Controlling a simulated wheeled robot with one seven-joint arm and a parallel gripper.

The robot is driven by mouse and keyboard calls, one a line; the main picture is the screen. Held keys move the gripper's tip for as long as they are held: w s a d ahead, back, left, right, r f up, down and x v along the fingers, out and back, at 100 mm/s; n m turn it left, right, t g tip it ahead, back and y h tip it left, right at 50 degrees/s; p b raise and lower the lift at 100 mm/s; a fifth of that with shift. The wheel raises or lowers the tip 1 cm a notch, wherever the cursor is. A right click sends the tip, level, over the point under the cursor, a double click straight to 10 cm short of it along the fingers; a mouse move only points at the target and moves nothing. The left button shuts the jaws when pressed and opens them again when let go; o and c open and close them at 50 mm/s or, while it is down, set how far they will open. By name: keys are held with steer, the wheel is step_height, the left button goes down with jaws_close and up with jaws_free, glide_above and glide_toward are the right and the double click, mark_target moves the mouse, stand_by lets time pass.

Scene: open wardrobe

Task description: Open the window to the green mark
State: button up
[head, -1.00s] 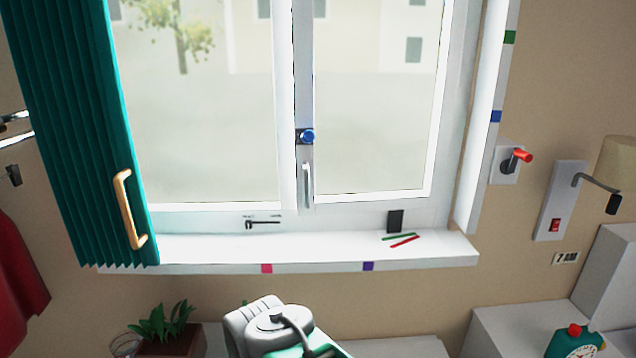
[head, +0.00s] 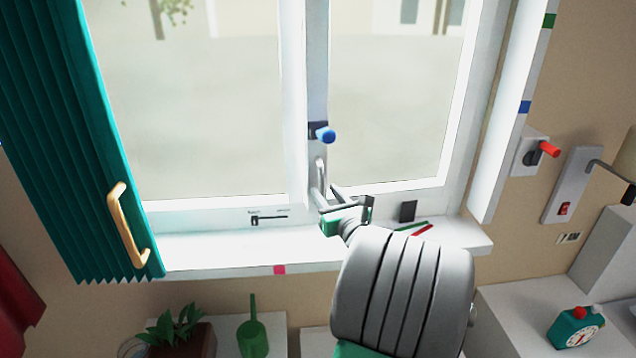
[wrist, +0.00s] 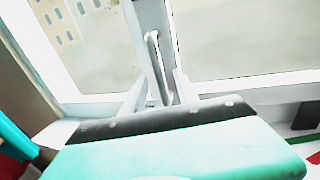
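The window (head: 190,110) has two glazed panes and looks closed. A pale upright handle (head: 319,174) is on its middle post, below a blue knob (head: 326,135). The handle also shows in the wrist view (wrist: 153,52). A green mark (head: 549,20) is high on the edge of the right window reveal. My gripper (head: 327,190) is open at the lower end of the handle. In the wrist view its two fingers (wrist: 160,92) stand either side of the handle's lower end; I cannot tell whether they touch it.
A blue mark (head: 525,107) is below the green one; a pink mark (head: 279,269) is on the sill front. Green and red strips (head: 422,230) and a dark block (head: 408,211) are at the sill's right. A teal curtain (head: 75,130) with a wooden handle (head: 128,225) hangs left.

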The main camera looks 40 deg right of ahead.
mark_target(322, 188)
steer(key=x, duration=0.4)
steer(key=shift+p, duration=0.3)
jaws_close()
stand_by(1.1)
